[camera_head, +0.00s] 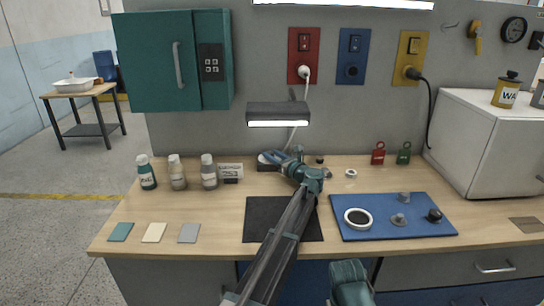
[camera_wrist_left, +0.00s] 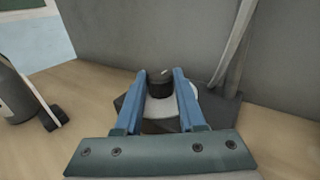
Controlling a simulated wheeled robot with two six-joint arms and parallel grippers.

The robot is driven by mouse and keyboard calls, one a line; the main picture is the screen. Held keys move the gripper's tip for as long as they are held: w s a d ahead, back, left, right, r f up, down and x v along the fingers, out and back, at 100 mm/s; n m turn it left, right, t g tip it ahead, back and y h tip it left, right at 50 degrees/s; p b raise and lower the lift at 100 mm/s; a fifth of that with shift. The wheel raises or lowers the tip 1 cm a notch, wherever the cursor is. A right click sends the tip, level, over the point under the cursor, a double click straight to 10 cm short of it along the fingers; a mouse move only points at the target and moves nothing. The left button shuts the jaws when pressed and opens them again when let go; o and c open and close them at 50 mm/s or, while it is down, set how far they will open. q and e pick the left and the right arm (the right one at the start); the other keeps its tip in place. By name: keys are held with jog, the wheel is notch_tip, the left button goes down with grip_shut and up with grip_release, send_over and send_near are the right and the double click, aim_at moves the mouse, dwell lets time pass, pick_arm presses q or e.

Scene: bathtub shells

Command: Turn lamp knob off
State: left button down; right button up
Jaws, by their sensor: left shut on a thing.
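The desk lamp has a dark head (camera_head: 278,110) with a brightly lit strip under it. Its dark base (camera_head: 264,165) stands on the bench against the grey wall, partly hidden by my left gripper. My left gripper (camera_head: 281,156) reaches over the base from the front. In the left wrist view, the black lamp knob (camera_wrist_left: 159,82) shows between the blue fingertips, with a pale mark on top and a light round part below it. My left gripper (camera_wrist_left: 164,80) is shut on the knob. The fingers of my right gripper are not seen.

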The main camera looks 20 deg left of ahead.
pick_arm(q)
jog(key=shift+n+g+y, duration=0.3)
dwell(0.4)
jog(key=c, duration=0.5)
grip_release()
jog(key=shift+d, duration=0.15)
jog(key=v, duration=1.1)
jog(key=shift+s+d, duration=0.25)
jog(key=shift+d, duration=0.1)
jog(key=shift+r, duration=0.1)
